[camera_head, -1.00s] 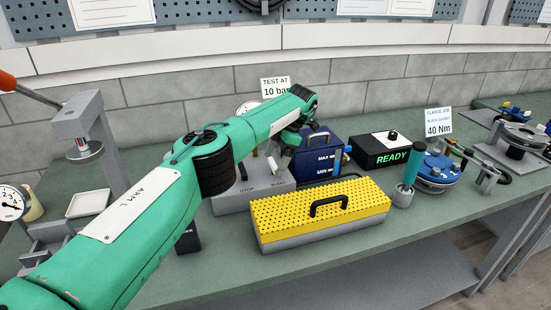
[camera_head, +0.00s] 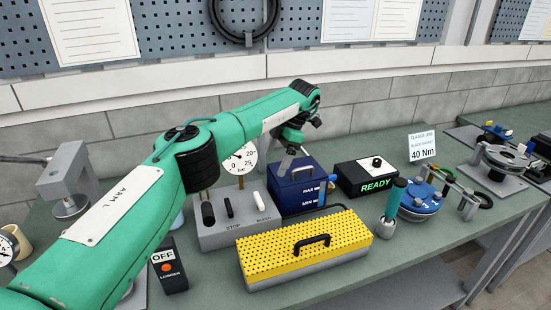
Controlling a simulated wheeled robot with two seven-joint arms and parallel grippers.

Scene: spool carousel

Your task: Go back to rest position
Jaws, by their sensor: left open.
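My left arm is green and reaches in from the lower left across the bench. My left gripper (camera_head: 288,160) hangs at its end, pointing down, partly hidden by the wrist. It is open, and I see nothing held in it. It appears in front of the dark blue box (camera_head: 300,192) marked MAX and MIN, above the far side of the yellow perforated case (camera_head: 305,247). I cannot tell whether it touches the box. My right gripper is not in view.
A grey control block (camera_head: 235,217) with levers and a pressure gauge (camera_head: 241,160) stand beside the arm. A black OFF logger (camera_head: 170,268) is at front. A READY box (camera_head: 367,177), teal-handled tool (camera_head: 393,205) and blue flange (camera_head: 420,200) are to the right.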

